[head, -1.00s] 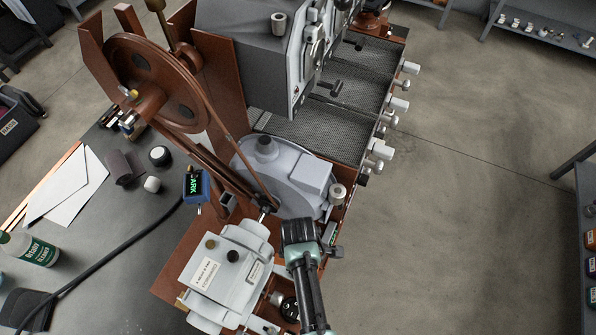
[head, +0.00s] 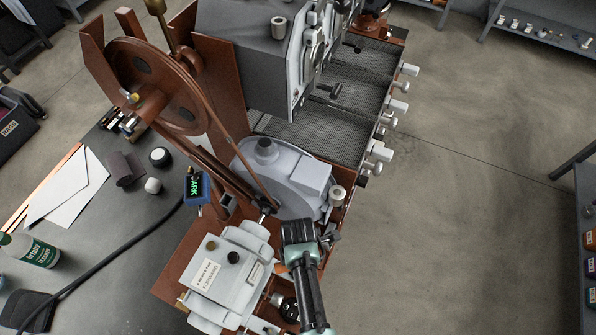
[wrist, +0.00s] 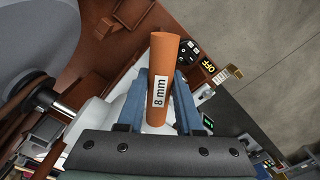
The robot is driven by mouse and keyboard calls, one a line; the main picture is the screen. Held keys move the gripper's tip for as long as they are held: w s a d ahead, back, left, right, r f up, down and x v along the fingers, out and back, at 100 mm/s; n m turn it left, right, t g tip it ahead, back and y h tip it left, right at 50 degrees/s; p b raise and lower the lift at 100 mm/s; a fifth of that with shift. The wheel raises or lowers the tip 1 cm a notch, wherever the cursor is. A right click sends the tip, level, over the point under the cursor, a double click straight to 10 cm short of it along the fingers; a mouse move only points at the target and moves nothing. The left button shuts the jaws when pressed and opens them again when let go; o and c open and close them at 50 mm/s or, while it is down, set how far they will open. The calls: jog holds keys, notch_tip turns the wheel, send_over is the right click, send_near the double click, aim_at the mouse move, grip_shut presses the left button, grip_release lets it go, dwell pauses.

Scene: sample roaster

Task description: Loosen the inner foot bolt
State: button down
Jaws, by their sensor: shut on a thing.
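My gripper (wrist: 170,88) is shut on an orange cylindrical handle (wrist: 166,60) marked "8 mm". The handle stands between the two blue-grey fingers in the wrist view; its working end is hidden. In the head view my wrist is beside the right side of the pale grey motor (head: 232,268), and the fingers are mostly hidden. The motor sits on a red-brown base plate (head: 180,258) and also shows as a pale shape behind the fingers in the wrist view (wrist: 92,115). I cannot make out the inner foot bolt or whether the tool touches it.
A grey rounded housing (head: 285,180) and a belt wheel (head: 155,85) stand beyond the motor. A black cable (head: 120,248) crosses the dark bench to a small blue display box (head: 197,187). Open floor is at right.

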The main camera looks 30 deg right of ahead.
jog(key=n, duration=0.4)
dwell(0.4)
jog(key=shift+w+n+p, duration=0.1)
jog(key=shift+n+p, duration=0.2)
jog(key=shift+n, duration=0.1)
jog(key=n, duration=0.3)
